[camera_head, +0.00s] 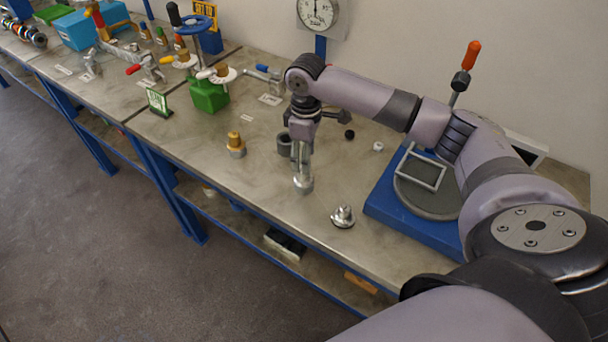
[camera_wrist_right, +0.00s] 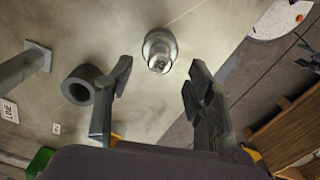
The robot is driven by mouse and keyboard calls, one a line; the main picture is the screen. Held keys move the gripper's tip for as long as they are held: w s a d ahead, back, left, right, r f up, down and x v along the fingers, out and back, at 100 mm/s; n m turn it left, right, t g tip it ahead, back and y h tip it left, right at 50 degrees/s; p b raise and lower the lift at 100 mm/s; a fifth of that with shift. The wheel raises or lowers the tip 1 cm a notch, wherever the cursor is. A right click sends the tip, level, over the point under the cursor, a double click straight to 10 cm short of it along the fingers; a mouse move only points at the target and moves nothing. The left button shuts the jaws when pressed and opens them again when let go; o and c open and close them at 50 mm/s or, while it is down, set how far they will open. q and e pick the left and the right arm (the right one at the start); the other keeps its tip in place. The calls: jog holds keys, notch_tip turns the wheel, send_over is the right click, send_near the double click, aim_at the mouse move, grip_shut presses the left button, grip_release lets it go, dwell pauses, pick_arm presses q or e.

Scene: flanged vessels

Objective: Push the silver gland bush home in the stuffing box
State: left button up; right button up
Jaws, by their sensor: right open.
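A silver upright cylinder (camera_head: 303,184), which looks like the stuffing box with the silver gland bush in its top, stands on the bench under my right gripper. The bush is hard to tell from the box. In the right wrist view a round silver piece (camera_wrist_right: 160,48), probably the same one, lies ahead of the fingertips. My right gripper (camera_wrist_right: 158,84) is open and empty, its fingers spread apart. In the head view my right gripper (camera_head: 302,158) hangs down just above the cylinder and partly hides its top. My left gripper is not in view.
A silver flanged piece (camera_head: 343,217) stands close by to the right. A dark grey ring (camera_head: 284,144) stands beside my gripper. A brass-topped fitting (camera_head: 236,146) is further left. A blue base (camera_head: 395,208) with a round plate is at right. The bench front is clear.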

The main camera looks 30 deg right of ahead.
aim_at(304, 177)
jog(key=shift+w+a+f+p, duration=0.1)
jog(key=shift+f+p, duration=0.35)
jog(key=shift+f, duration=1.1)
jog(key=shift+w+a+f+p, duration=0.1)
jog(key=shift+f+p, duration=0.35)
jog(key=shift+f, duration=1.05)
jog(key=shift+c, duration=0.3)
grip_shut()
jog(key=shift+r, duration=0.1)
